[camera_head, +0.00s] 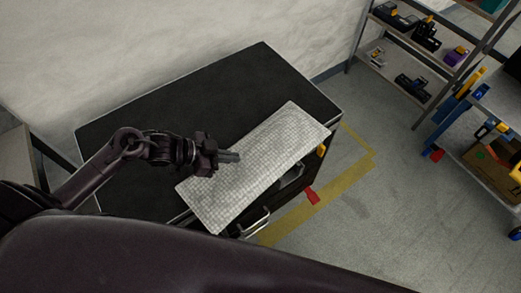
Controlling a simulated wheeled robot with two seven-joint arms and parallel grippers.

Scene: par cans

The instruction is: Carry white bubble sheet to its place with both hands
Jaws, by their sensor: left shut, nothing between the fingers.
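The white bubble sheet (270,152) is a long pale rectangle with a fine grid texture. It lies slantwise on the black top of a cabinet (232,85), along the edge nearest me, and seems to reach a little past that edge. My left gripper (236,156) is shut with nothing between its fingers. Its fingertips show over the left middle part of the sheet; I cannot tell whether they touch it. My right gripper is not in view. A large dark part of my own body hides the lower left.
The cabinet has metal handles (256,222) and a red piece (312,195) on its front. Shelves with tools (425,35) stand at the upper right, and a blue-framed cart (470,100) at the right. A wall is behind the cabinet. Grey floor with yellow tape (345,170) is open at the right.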

